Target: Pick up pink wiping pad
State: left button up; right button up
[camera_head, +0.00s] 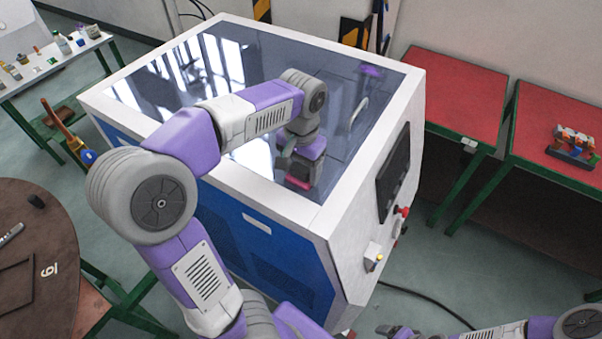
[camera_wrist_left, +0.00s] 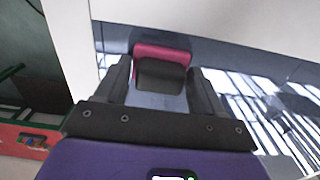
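The pink wiping pad (camera_head: 298,183), with a dark block-like grip on it, lies on the glossy dark top of the white and blue generator cabinet (camera_head: 290,208), near its front edge. In the left wrist view the pad (camera_wrist_left: 162,52) and its dark grip (camera_wrist_left: 160,76) show between and just beyond my left fingertips. My left gripper (camera_wrist_left: 162,85) is open and points down at the pad, with a finger on each side of the grip and small gaps visible. In the head view my left gripper (camera_head: 303,162) partly hides the pad. My right gripper (camera_head: 400,331) is only partly visible at the bottom edge.
A raised white rim surrounds the glossy top, and a curved handle (camera_head: 359,113) stands right of my left gripper. Red-topped tables (camera_head: 455,95) stand at the right. A round brown table (camera_head: 50,225) is at the left. A black cable (camera_head: 425,300) lies on the floor.

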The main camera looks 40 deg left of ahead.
aim_at(301, 167)
pick_arm(q)
jog(key=shift+c, duration=1)
notch_tip(301, 167, up, 10)
jog(key=shift+r+p, duration=0.1)
jog(key=shift+p, duration=0.95)
